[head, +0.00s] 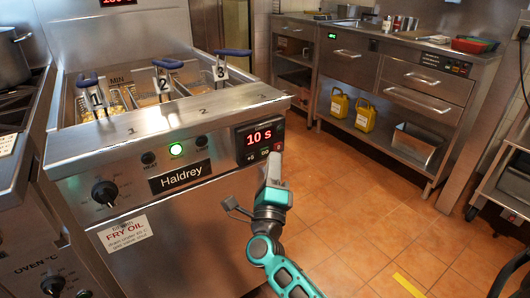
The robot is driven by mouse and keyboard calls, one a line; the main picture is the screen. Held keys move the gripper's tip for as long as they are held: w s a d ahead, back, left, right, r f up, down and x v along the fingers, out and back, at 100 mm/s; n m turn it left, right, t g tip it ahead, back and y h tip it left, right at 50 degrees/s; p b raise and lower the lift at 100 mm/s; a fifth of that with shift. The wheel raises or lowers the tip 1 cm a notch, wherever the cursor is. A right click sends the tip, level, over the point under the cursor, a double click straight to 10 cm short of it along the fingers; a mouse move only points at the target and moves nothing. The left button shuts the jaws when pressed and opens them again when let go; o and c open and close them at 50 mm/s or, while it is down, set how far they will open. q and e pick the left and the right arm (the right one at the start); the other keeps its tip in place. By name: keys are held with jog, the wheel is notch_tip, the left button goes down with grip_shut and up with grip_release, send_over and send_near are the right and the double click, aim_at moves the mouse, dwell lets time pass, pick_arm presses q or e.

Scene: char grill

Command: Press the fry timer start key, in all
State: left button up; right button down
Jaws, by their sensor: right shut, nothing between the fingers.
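The fry timer (260,134) is a black panel at the right end of the fryer's front. Its red display reads "10 s", and a row of small keys lies below the digits. My right gripper (275,160) is shut and empty, with its tips at the lower right corner of the timer, by the rightmost key. I cannot tell whether the tips touch the panel. The gripper partly hides that corner. My left gripper is not in view.
The fryer (75,157) holds several baskets with blue handles, numbered 1 to 3. A green lamp (176,149) glows left of the timer. A black knob (105,193) is further left. Open tiled floor (370,235) lies to the right, before a steel counter (400,75).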

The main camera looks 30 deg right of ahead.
dwell(0.9)
dwell(0.6)
jog(key=shift+w, duration=0.15)
jog(key=shift+w, duration=0.3)
jog(key=shift+w+b, duration=0.35)
dwell(0.6)
jog(key=shift+s, duration=0.1)
jog(key=shift+s+p, duration=0.3)
jog(key=shift+s, duration=0.4)
